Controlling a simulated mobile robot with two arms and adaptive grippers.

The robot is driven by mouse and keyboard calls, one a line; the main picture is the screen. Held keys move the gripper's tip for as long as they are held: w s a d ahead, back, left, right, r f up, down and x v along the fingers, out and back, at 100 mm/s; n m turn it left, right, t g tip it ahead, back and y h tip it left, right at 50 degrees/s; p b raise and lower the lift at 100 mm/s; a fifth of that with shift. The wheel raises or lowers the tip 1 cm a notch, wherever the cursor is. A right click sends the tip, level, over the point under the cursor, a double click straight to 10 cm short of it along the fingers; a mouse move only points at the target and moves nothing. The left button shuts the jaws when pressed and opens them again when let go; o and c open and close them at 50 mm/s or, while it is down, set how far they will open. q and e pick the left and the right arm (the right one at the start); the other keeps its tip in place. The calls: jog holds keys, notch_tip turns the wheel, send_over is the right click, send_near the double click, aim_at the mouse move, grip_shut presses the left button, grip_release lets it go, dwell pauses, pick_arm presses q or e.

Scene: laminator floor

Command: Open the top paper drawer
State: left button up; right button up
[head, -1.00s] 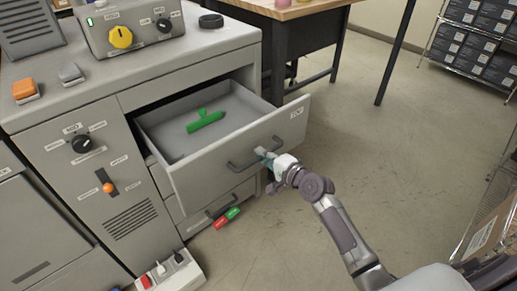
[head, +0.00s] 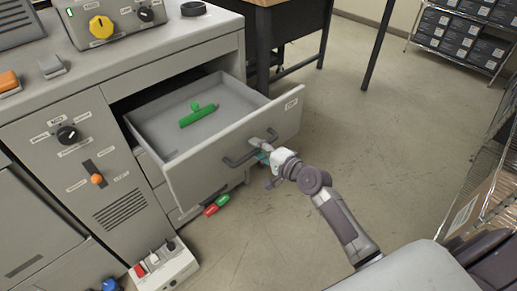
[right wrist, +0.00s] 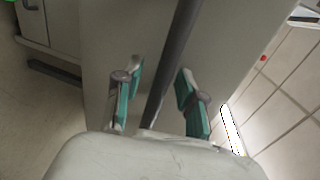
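The top paper drawer (head: 215,167) is a grey drawer that stands well out of the grey cabinet. A green object (head: 198,116) lies inside on its floor. Its dark bar handle (head: 240,160) crosses the front panel. My right gripper (head: 266,149) is at the right part of this handle. In the right wrist view, the handle bar (right wrist: 178,50) passes between the two teal-padded fingers of my right gripper (right wrist: 162,85). The fingers stand apart, with gaps visible beside the bar. My left gripper is not in view.
A power strip (head: 163,267) lies on the floor at the cabinet's foot. A dark-legged table (head: 290,30) stands behind. Wire shelving (head: 492,190) is at the right. The floor between is clear.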

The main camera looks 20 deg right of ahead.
jog(key=v, duration=1.2)
dwell(0.4)
jog(key=s+d+f+n+g+h, duration=0.1)
jog(key=s+f+n+g, duration=0.15)
jog(key=f, duration=0.75)
jog(key=s+d+f+n+g+h, duration=0.15)
jog(key=s+f, duration=0.25)
jog(key=f, duration=0.6)
jog(key=s+f+n+g+h, duration=0.1)
jog(key=s+f+g+h, duration=0.15)
jog(key=f, duration=0.75)
jog(key=s+a+f+n+g, duration=0.2)
jog(key=s+f+n, duration=0.2)
jog(key=s+f, duration=0.3)
jog(key=s+a+f+n+g, duration=0.2)
jog(key=s+f, duration=0.5)
jog(key=s, duration=0.7)
jog(key=s+a+f+n+g, duration=0.2)
jog(key=s+f+n, duration=0.3)
jog(key=s, duration=0.5)
notch_tip(320, 180, down, 2)
jog(key=shift+a+n+g, duration=0.3)
jog(key=shift+g, duration=0.25)
